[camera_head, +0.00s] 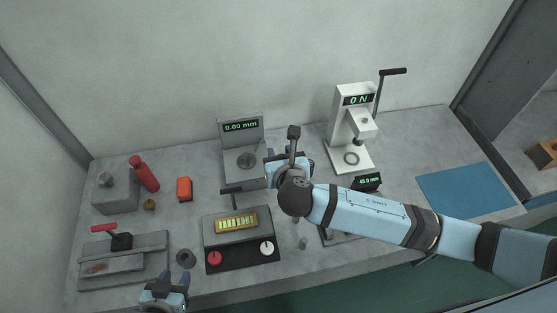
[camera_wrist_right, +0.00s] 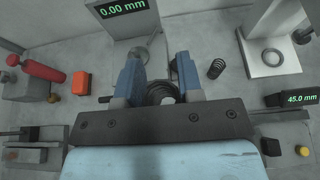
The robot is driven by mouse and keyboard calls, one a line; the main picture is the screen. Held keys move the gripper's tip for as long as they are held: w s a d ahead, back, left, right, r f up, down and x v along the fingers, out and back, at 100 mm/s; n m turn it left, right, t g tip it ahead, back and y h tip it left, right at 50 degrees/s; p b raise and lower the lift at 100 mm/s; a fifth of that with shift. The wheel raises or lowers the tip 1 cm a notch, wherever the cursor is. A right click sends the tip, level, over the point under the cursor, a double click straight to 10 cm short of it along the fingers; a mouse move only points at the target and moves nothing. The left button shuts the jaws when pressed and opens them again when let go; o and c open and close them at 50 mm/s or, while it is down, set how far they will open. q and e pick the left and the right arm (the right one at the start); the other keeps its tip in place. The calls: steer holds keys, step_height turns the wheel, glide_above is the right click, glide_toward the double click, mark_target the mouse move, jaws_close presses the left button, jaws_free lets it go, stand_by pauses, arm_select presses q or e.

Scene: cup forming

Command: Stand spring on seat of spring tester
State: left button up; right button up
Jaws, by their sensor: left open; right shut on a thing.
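The spring tester (camera_head: 340,121) is the white press with the "0 N" display and side lever at the back right. Its round seat (camera_head: 351,158) is bare. The seat also shows in the wrist view (camera_wrist_right: 273,57). My right gripper (camera_head: 289,161) is left of the tester, shut on a dark round ringed thing (camera_wrist_right: 161,92), which I cannot identify surely. My left gripper (camera_head: 172,278) is open and empty at the front left.
A grey gauge reading "0.00 mm" (camera_head: 241,136) stands behind my right gripper. A control box (camera_head: 237,245) is in front. A red bottle (camera_head: 144,174) and an orange block (camera_head: 184,189) are on the left. A blue mat (camera_head: 463,190) lies clear on the right.

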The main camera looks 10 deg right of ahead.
steer(key=shift+r, duration=0.45)
steer(key=s+d+r, duration=0.2)
steer(key=d+r, duration=0.1)
steer(key=d, duration=0.4)
steer(key=s+d+r, duration=0.2)
steer(key=d+r, duration=0.1)
steer(key=d, duration=0.3)
steer(key=shift+d, duration=0.4)
arm_select(q)
steer(key=shift+w, duration=0.1)
arm_select(e)
steer(key=shift+f, duration=0.1)
steer(key=shift+w, duration=0.1)
